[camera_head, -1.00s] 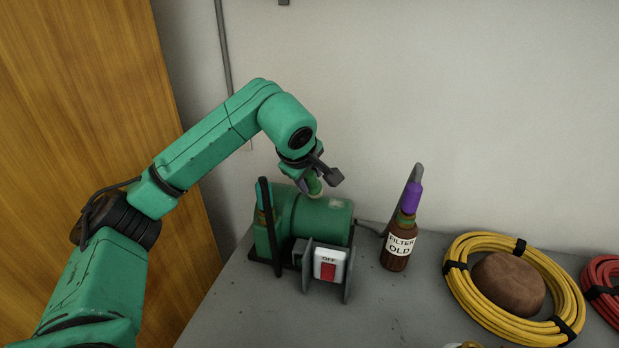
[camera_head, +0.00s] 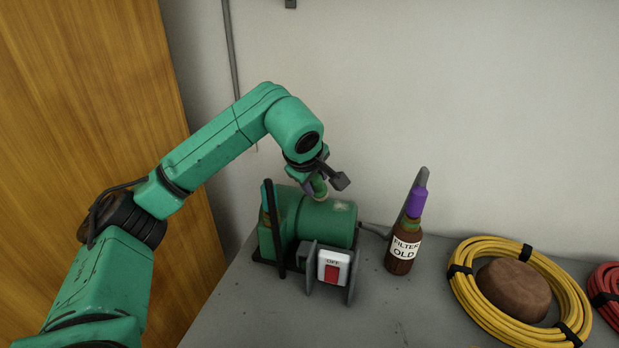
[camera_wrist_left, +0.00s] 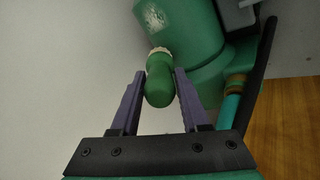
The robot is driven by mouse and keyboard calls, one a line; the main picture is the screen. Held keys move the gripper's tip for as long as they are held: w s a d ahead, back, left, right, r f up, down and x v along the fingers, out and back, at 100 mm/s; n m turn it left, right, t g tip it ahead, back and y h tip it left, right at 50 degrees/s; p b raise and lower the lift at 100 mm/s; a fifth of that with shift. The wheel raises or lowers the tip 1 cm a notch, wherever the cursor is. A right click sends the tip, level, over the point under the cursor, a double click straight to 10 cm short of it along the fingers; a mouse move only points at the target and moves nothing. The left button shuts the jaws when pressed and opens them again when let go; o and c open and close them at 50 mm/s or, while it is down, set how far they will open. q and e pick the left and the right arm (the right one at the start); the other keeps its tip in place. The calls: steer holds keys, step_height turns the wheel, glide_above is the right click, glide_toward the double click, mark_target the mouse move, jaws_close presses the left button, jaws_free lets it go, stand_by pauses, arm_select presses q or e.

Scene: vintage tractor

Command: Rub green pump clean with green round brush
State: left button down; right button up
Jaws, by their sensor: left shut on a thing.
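The green pump (camera_head: 325,224) stands on the grey table, with a pale worn patch on top of its body. The patch also shows on the pump in the left wrist view (camera_wrist_left: 185,42). My left gripper (camera_head: 320,186) is above the pump's body. It is shut on the green round brush (camera_wrist_left: 158,88), which sits between the two fingers in the left wrist view. The brush's pale bristle end points to the pump and seems to touch its surface beside the patch. In the head view the brush (camera_head: 320,188) is partly hidden by the gripper. My right gripper is not in view.
A switch box marked OFF (camera_head: 333,268) is at the pump's front. A brown bottle labelled FILTER OLD (camera_head: 404,248) stands to the right. A yellow hose coil (camera_head: 468,290) surrounds a brown rounded object (camera_head: 514,290). A red coil (camera_head: 606,288) is at the right edge.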

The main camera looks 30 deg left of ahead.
arm_select(q)
steer(key=shift+s+a+b, duration=0.25)
steer(key=shift+a+b, duration=0.1)
steer(key=shift+a, duration=0.6)
steer(key=shift+r+p, duration=0.55)
steer(key=shift+r, duration=0.15)
steer(key=w+d, duration=0.1)
steer(key=d, duration=0.6)
steer(key=shift+w, duration=0.4)
